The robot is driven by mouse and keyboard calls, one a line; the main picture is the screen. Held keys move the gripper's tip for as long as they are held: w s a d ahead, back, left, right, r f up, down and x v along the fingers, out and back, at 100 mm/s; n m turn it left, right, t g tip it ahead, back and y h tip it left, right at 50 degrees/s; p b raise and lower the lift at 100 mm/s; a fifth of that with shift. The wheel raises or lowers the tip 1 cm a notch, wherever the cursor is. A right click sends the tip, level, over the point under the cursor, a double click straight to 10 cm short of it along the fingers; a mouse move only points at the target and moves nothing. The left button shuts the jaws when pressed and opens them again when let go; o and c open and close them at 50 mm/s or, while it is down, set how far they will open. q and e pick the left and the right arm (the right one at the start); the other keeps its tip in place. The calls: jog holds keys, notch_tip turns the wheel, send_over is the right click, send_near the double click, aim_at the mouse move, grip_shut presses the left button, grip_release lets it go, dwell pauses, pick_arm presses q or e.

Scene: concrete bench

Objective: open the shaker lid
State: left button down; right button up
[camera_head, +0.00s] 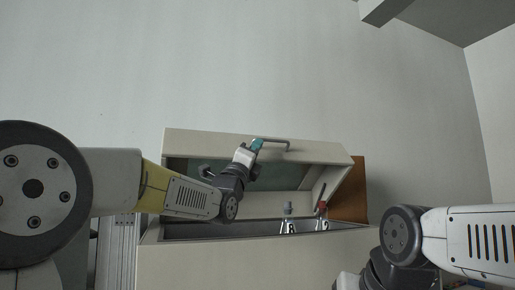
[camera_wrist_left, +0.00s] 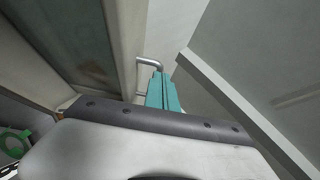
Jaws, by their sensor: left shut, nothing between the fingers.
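The pale lid (camera_head: 215,140) is a framed panel with a recessed middle. It appears raised and tilted, and the inside of the box (camera_head: 265,204) shows below it. A grey bar handle (camera_head: 288,146) is at its upper edge; it also shows in the left wrist view (camera_wrist_left: 150,62). My left gripper (camera_head: 256,144), with teal fingers, is shut and empty right beside the handle. The fingers show in the left wrist view (camera_wrist_left: 160,92) close to the handle; whether they touch it I cannot tell. My right arm is at the lower right, its fingers out of frame.
Small bottle-like or fitting-like items, one grey-blue (camera_head: 288,207) and one with red (camera_head: 322,207), show in the opening. A brown panel (camera_head: 350,200) is at the box's right end. In the left wrist view a green ring (camera_wrist_left: 14,143) is at the lower left.

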aim_at(247, 140)
pick_arm(q)
jog(key=w+a+r+n+y, duration=0.1)
jog(key=w+r, duration=0.1)
jog(key=w+a+r+n+g+y, duration=0.1)
jog(key=w+r+n, duration=0.1)
jog(key=w+r, duration=0.1)
jog(key=w+a+r+n+y, duration=0.1)
jog(key=w+r+y, duration=0.1)
jog(key=shift+w+a+r, duration=0.1)
jog(key=shift+w+r, duration=0.15)
jog(key=shift+w, duration=0.05)
jog(key=w+n, duration=0.1)
jog(key=w+a+r+n+g+y, duration=0.1)
jog(key=w, duration=0.1)
jog(key=w+a+r+g, duration=0.1)
jog(key=w, duration=0.1)
jog(key=shift+r+n+y, duration=0.25)
jog(key=shift+n+y, duration=0.15)
jog(key=shift+w+a+r, duration=0.25)
jog(key=shift+w+r, duration=0.1)
jog(key=shift+w, duration=0.25)
jog(key=shift+w+a+r, duration=0.25)
jog(key=shift+w+r, duration=0.05)
jog(key=shift+w, duration=0.3)
pick_arm(e)
jog(key=s+f+n+g, duration=0.1)
jog(key=s+f+n, duration=0.1)
jog(key=s+f, duration=0.3)
jog(key=shift+d+f, duration=0.3)
jog(key=shift+f, duration=1.1)
